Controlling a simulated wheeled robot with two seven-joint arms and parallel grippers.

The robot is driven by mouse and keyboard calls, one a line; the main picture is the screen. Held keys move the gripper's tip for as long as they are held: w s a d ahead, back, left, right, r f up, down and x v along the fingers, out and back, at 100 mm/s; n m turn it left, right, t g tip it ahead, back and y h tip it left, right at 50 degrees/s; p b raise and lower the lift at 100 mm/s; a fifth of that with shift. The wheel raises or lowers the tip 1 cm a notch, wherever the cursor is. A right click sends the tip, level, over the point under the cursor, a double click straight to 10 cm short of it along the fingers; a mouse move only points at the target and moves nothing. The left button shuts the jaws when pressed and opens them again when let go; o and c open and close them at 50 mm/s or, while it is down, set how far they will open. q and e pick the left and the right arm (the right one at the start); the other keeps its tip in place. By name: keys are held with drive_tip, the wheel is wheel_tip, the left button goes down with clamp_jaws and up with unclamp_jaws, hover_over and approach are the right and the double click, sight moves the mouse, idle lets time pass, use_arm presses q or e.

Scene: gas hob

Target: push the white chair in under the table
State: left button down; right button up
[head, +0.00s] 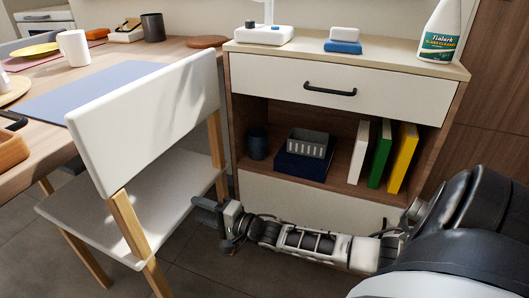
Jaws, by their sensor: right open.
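The white chair (150,115) stands in the left half of the head view, with a white backrest, white seat (135,205) and wooden legs. Its seat points toward the table (120,70), and the backrest stands out from the table's near side. My right gripper (205,208) reaches in from the right, low beside the chair's right rear side, close to the seat edge and legs. It is open; I cannot tell whether it touches the chair. My left gripper is not in view.
A cabinet (340,75) with a drawer and open shelf stands right of the chair, behind my right arm. It holds books (380,155), a grey basket (308,143) and a spray bottle (440,32). The table carries a mug (73,47), a dark cup (153,27) and plates.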

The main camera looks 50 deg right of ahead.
use_arm(q)
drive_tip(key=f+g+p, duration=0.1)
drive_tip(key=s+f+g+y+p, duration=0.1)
drive_tip(key=p, duration=0.1)
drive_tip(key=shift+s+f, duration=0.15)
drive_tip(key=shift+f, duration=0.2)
use_arm(e)
drive_tip(key=v, duration=0.8)
drive_tip(key=shift+w, duration=0.1)
